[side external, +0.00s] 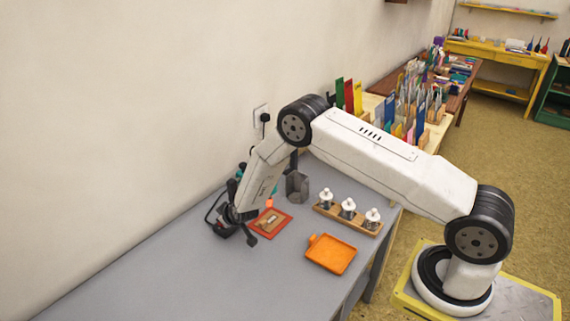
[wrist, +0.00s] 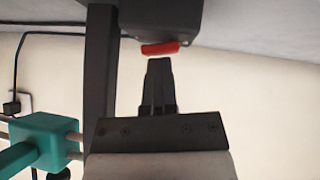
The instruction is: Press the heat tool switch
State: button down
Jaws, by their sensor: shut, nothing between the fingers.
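The heat tool switch (wrist: 160,48) is a small red rocker on a dark housing (wrist: 160,18) at the top of the wrist view. My gripper (wrist: 159,64) is shut and empty, its dark fingertips right at the near edge of the switch. I cannot tell whether they touch it. In the side view my gripper is at the end of my arm, low over the grey table by the wall, among dark parts of the tool. The switch is hidden there.
A red mat (side external: 260,232) with a small block lies beside my gripper. An orange tray (side external: 330,254), a wooden rack (side external: 357,225) of white-topped bottles and a grey cup (side external: 297,187) stand to the right. A teal clamp-like part (wrist: 45,142) is at left in the wrist view.

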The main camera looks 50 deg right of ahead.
jog(key=shift+a+r, duration=0.25)
jog(key=shift+r, duration=0.8)
jog(key=shift+a+r, duration=0.2)
jog(key=shift+r, duration=0.8)
jog(key=v, duration=0.9)
jog(key=shift+s+r, duration=0.3)
jog(key=shift+s, duration=0.05)
jog(key=shift+w, duration=0.15)
jog(key=w+r+g, duration=0.1)
jog(key=g, duration=0.1)
jog(key=w+d+r+g, duration=0.1)
jog(key=g, duration=0.1)
jog(key=w+r+m+g+y, duration=0.1)
jog(key=w+g, duration=0.1)
jog(key=shift+d+r, duration=0.15)
jog(key=x, duration=1.2)
jog(key=shift+s+d+f, duration=0.1)
jog(key=shift+s+f, duration=0.15)
jog(key=shift+d+f, duration=0.2)
jog(key=shift+f, duration=0.55)
